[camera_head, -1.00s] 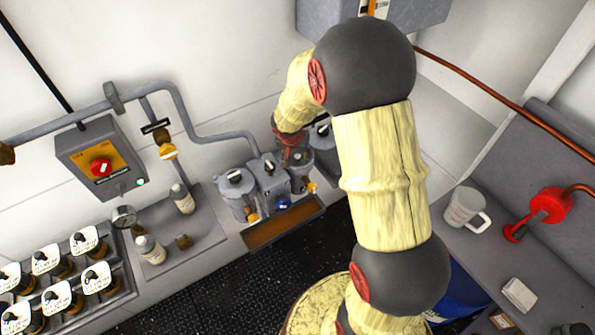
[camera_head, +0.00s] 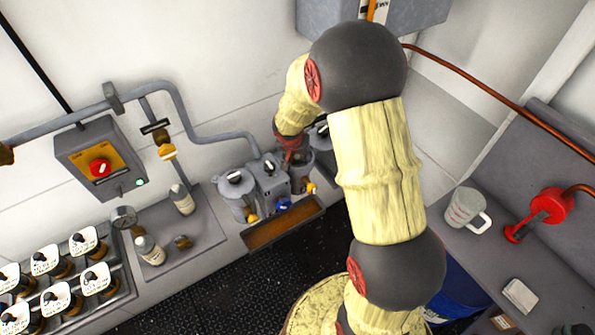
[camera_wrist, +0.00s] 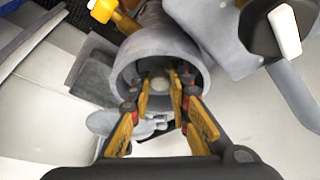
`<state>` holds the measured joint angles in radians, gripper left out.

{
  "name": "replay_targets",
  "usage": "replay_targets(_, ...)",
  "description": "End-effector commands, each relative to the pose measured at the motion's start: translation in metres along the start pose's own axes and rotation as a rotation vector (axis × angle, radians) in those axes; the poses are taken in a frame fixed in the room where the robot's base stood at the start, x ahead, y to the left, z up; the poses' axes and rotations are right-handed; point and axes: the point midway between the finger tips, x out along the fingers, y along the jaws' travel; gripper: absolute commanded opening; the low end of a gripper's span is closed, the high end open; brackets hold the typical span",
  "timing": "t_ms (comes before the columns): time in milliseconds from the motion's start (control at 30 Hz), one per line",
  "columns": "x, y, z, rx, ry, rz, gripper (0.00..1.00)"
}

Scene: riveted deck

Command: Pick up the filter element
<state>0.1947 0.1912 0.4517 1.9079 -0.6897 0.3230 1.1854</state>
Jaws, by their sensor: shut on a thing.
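My gripper (camera_wrist: 165,88) reaches down into an open grey filter housing (camera_wrist: 146,52) in the wrist view. Its fingers are inside the round rim, closed on the filter element (camera_wrist: 160,84), of which only a pale round end shows in the shadow between the fingertips. The housing walls hide the rest of it. In the head view the same housing (camera_head: 299,172) stands at the right of the filter block, and my gripper (camera_head: 291,153) is at its mouth, mostly hidden by my own arm. The element cannot be seen in that view.
A lidded canister (camera_head: 235,188) and a grey valve block (camera_head: 270,182) stand close to the left. A brown-floored tray (camera_head: 283,228) lies in front. Bottles (camera_head: 149,250) are further left. A white jug (camera_head: 465,210) stands on the right bench.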

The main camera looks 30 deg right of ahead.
Motion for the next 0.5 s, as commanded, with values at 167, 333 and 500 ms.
replay_targets(167,-0.0001,0.0000,-0.0001,0.000,0.000,0.000,0.00)
replay_targets(333,-0.0001,-0.0001,-0.0001,0.000,0.000,0.000,0.00)
replay_targets(500,-0.0001,-0.0001,-0.0001,0.000,0.000,0.000,0.00)
